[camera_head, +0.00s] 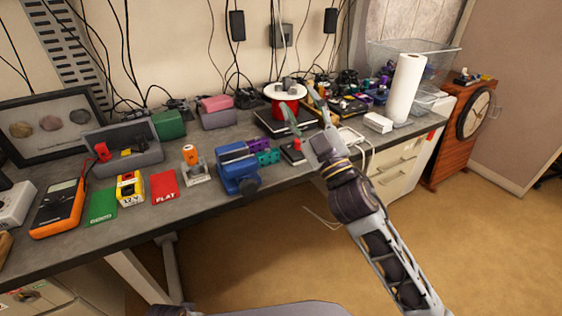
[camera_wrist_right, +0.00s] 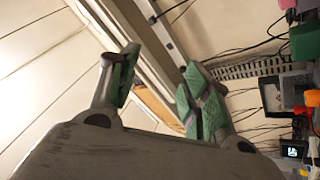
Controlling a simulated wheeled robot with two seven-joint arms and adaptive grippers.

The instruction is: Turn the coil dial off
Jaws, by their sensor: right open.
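My right gripper (camera_head: 304,110) reaches in from the lower right over the back right part of the bench. Its fingers are spread with nothing between them, and its green pads also show in the right wrist view (camera_wrist_right: 162,88). A red cylinder with a white round top (camera_head: 285,98) stands on a flat black unit (camera_head: 272,121), just behind the gripper in the picture; it may be the coil. I cannot make out a dial on it, and the gripper covers part of that area. I cannot tell whether they touch. My left gripper is not in view.
A blue vise (camera_head: 238,168), a small black block with a red top (camera_head: 293,152) and a white paper roll (camera_head: 407,88) stand on the grey bench. An orange multimeter (camera_head: 59,207) lies at the left. Cables hang at the back. Open floor (camera_head: 480,240) lies right.

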